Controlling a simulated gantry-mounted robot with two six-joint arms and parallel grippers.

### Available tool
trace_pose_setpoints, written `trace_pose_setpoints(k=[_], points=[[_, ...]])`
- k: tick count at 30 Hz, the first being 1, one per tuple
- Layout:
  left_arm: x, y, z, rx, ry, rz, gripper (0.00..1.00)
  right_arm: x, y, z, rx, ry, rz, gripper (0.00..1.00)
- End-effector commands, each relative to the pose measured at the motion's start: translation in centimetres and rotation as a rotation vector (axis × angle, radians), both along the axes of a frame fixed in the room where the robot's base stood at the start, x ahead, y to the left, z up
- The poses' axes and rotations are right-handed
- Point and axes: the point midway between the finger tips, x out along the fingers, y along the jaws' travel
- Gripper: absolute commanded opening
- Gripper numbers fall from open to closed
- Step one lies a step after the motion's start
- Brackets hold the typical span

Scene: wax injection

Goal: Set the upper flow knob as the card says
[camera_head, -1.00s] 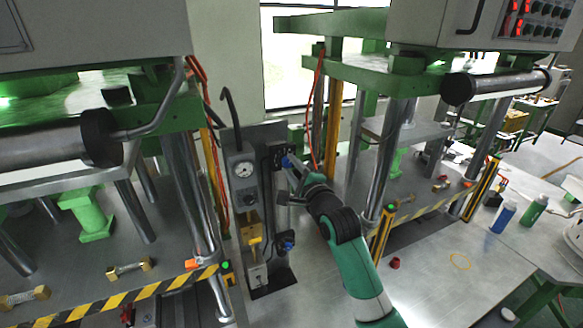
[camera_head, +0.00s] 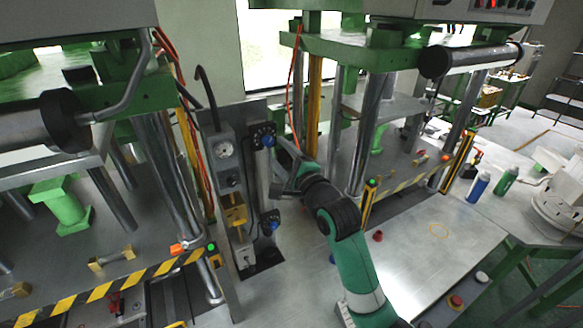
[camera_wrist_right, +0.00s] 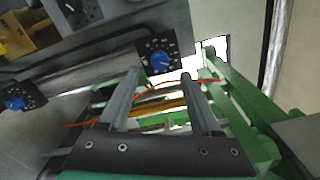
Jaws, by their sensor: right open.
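The upper flow knob (camera_head: 267,141) is blue and sits on a dark dial plate on the upright panel in the head view. It also shows in the right wrist view (camera_wrist_right: 160,63), just beyond the fingertips, with pale marks around it. A similar lower blue knob (camera_head: 272,226) is below it, and in the wrist view it is at the left (camera_wrist_right: 15,103). My right gripper (camera_head: 284,170) is open and empty, below and right of the upper knob, apart from it. Its spread fingers show in the wrist view (camera_wrist_right: 160,76). I cannot make out the card. My left gripper is out of view.
Presses with steel columns stand on both sides. A red hose (camera_head: 298,80) hangs behind my right gripper.

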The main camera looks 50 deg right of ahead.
Motion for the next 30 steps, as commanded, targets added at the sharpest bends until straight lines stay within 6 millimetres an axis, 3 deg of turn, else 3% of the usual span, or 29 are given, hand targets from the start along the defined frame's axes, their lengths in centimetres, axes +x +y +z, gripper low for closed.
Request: trace_pose_setpoints(k=[4, 10, 30], points=[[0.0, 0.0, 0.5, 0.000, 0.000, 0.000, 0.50, -3.2, 1.1, 0.1, 0.000, 0.000, 0.000, 0.65], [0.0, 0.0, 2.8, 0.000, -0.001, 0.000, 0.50, -5.7, 1.9, 0.3, 0.000, 0.001, 0.000, 0.65], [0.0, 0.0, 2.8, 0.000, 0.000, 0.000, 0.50, -6.1, 2.2, 0.1, 0.000, -0.001, 0.004, 0.65]])
